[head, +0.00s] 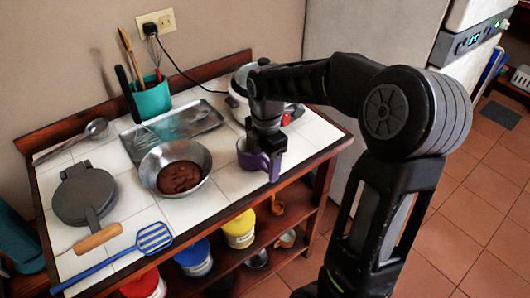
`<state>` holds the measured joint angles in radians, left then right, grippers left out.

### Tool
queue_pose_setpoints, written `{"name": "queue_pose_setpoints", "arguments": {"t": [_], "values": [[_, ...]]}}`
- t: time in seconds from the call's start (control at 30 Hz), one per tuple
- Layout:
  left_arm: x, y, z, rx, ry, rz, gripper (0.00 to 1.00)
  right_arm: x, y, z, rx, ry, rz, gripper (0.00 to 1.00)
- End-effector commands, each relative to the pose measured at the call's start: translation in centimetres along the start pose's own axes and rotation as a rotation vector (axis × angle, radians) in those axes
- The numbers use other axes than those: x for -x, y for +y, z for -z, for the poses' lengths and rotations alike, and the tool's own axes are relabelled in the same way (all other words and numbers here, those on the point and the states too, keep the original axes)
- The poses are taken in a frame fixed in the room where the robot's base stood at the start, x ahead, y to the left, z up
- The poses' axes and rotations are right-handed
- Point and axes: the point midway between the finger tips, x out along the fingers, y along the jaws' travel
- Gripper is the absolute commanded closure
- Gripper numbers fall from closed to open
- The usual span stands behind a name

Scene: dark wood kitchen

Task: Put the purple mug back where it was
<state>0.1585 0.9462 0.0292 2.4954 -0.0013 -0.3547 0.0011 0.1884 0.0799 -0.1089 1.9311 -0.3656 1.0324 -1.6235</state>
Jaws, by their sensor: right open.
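The purple mug (248,157) stands on the white tiled counter top (232,181), near its right front edge. My right gripper (267,163) points down at the mug from above. It is open, and one finger shows at the mug's right side. The gripper hides part of the mug, and I cannot tell whether the fingers touch it. My left gripper is not in view.
A metal bowl (157,159) with brown contents sits left of the mug. A pot (236,103) is close behind my gripper. A metal tray (203,119), teal utensil holder (152,99), waffle iron (72,199) and blue spatula (120,253) lie further left.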

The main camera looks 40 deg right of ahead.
Motion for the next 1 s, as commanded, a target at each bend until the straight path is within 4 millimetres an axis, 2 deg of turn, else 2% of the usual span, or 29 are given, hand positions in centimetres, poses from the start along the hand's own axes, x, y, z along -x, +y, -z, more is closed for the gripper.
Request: {"name": "queue_pose_setpoints", "arguments": {"t": [0.17,0.5,0.63,0.8,1.0], "values": [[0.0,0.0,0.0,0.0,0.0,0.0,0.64,1.8,0.1,0.0,0.001,0.0,-0.004,0.37],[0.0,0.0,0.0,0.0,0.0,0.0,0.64,8.6,0.1,0.0,0.001,-0.001,-0.005,0.37],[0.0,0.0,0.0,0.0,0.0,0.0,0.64,10.8,0.1,0.0,0.001,-0.001,-0.003,0.37],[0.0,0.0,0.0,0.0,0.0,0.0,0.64,12.1,0.1,0.0,0.0,0.0,-0.002,0.37],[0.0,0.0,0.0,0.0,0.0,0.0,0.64,12.2,0.0,0.0,0.0,0.0,-0.001,0.37]]}}
